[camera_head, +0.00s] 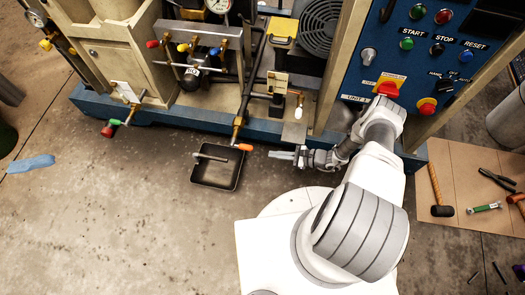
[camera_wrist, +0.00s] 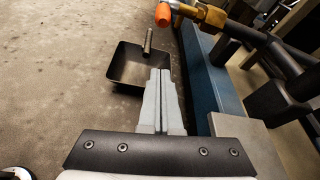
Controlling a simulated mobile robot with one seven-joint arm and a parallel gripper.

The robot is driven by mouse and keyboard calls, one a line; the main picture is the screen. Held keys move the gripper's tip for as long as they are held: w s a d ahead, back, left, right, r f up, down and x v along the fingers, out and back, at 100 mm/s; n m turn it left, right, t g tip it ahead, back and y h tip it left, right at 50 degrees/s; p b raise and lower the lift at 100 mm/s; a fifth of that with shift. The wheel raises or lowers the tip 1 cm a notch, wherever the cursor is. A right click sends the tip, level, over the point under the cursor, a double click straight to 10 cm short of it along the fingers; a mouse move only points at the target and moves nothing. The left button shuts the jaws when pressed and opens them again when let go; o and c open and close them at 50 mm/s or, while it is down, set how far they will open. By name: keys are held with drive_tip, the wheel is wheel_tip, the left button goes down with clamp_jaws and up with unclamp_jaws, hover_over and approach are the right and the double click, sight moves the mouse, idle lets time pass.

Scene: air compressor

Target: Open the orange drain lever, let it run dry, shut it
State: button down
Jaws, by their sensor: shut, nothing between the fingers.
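The orange drain lever (camera_head: 244,147) sits on a brass valve at the lower end of a dark pipe, at the front of the compressor's blue base. In the wrist view its orange tip (camera_wrist: 163,15) is at the top, just beyond my fingertips. My gripper (camera_head: 278,156) is shut and empty, to the right of the lever and apart from it. In the wrist view my gripper (camera_wrist: 161,75) points toward the lever and the tray. A black drain tray (camera_head: 209,183) lies on the floor below the valve, with a grey bar across it. No liquid stream shows.
The blue base frame (camera_head: 168,118) runs behind the lever. A control panel (camera_head: 425,60) stands right. A red lever (camera_head: 107,131) and green handle (camera_head: 115,122) are far left. The floor left of the tray is mostly clear.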

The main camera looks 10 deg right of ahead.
sight(242, 147)
drive_tip(key=b+x, duration=0.3)
drive_tip(key=x, duration=0.6)
drive_tip(key=shift+s+a+r, duration=0.15)
drive_tip(key=shift+s+r, duration=0.05)
drive_tip(key=shift+r, duration=0.8)
drive_tip(key=shift+s+a+r, duration=0.1)
drive_tip(key=shift+s+r, duration=0.1)
drive_tip(key=shift+r, duration=0.8)
drive_tip(key=shift+p, duration=0.35)
